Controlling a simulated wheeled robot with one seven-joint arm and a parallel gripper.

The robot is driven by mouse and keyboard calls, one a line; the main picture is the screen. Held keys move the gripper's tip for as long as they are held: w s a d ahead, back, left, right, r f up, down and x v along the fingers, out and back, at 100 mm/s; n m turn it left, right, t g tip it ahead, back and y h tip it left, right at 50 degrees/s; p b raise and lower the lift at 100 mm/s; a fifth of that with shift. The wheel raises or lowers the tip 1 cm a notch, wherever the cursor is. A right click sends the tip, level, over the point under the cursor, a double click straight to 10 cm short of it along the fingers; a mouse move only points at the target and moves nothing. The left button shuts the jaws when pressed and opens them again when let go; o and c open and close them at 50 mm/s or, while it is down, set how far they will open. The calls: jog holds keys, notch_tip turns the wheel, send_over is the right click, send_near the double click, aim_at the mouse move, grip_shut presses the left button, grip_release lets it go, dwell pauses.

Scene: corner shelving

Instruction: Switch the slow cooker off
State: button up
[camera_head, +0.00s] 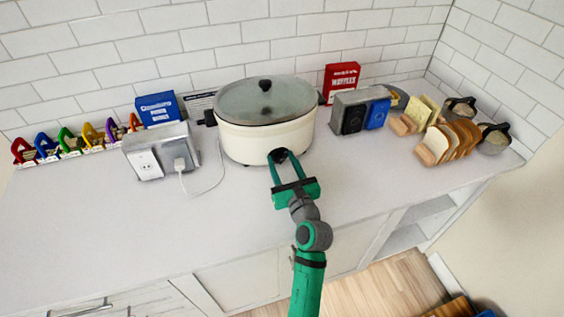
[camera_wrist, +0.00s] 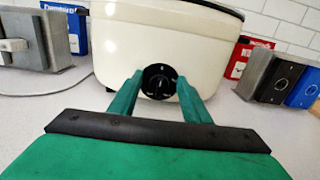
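The slow cooker (camera_head: 262,143) is a cream oval pot with a glass lid (camera_head: 266,101) and dark side handles, standing upright on the counter against the tiled wall. My gripper (camera_head: 284,158) is green and points at the dial. In the wrist view its two fingers (camera_wrist: 160,92) stand apart, one on each side of the dial's lower part. I cannot tell whether they touch it. The dial's setting is too small to read.
A metal outlet box (camera_head: 160,152) with a plugged-in white cord stands left of the cooker. A metal box with black and blue fronts (camera_head: 357,112), bread slices (camera_head: 452,140) and a red box (camera_head: 341,80) are to the right. The front counter is clear.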

jog(key=shift+s, duration=0.1)
jog(key=v, duration=1)
jog(key=shift+s+d, duration=0.1)
jog(key=shift+s, duration=0.25)
